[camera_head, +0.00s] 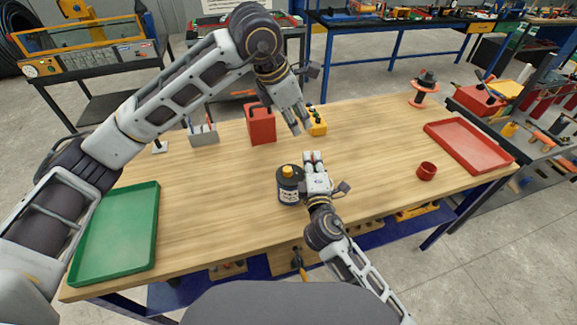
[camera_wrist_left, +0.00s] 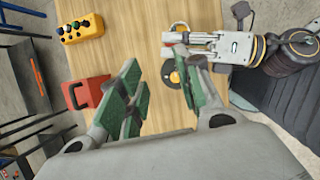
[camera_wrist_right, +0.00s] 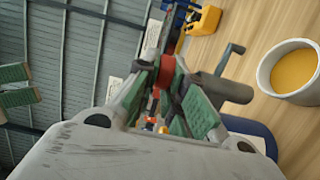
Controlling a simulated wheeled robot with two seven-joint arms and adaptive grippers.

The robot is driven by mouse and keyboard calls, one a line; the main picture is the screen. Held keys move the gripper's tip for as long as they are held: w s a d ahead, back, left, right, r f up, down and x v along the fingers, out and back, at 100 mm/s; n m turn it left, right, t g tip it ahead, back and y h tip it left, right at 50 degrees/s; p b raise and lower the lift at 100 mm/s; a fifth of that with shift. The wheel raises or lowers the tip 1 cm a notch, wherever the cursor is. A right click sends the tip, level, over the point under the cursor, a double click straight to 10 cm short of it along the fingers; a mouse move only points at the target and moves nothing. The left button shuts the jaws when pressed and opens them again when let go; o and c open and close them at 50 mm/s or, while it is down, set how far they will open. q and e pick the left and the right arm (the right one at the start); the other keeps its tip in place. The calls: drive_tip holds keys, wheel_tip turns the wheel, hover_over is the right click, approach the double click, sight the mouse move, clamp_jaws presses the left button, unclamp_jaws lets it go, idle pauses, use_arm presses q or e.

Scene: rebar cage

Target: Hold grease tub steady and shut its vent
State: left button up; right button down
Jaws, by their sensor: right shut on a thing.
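In the left wrist view the tub (camera_wrist_left: 175,77) shows from above, beside the right gripper's fingers. My left gripper (camera_head: 298,124) is above the table, higher and behind the tub, open and empty. Whether the vent is open or shut is too small to tell.
A red can (camera_head: 262,126) and a yellow button box (camera_head: 317,121) stand behind the tub. A green tray (camera_head: 118,232) lies left, a red tray (camera_head: 468,145) and red cup (camera_head: 427,171) right. A pale cup with orange inside (camera_wrist_right: 290,72) shows in the right wrist view.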

use_arm(q)
drive_tip(key=shift+d+m+y, duration=0.6)
drive_tip(key=shift+d+y, duration=0.1)
drive_tip(key=shift+d, duration=0.8)
drive_tip(key=m+g+y, duration=0.2)
drive_tip(key=m+g, duration=0.1)
drive_tip(key=m, duration=0.9)
hover_over(288, 169)
drive_tip(key=shift+w+d+f, duration=0.1)
drive_tip(key=shift+f, duration=1.35)
drive_tip(key=shift+w+d+f, duration=0.1)
drive_tip(key=shift+f, duration=1.3)
drive_tip(key=shift+s+a+f, duration=0.1)
drive_tip(key=shift+f, duration=2.9)
drive_tip(key=shift+s+a+f, duration=0.1)
drive_tip(key=shift+f, duration=2.9)
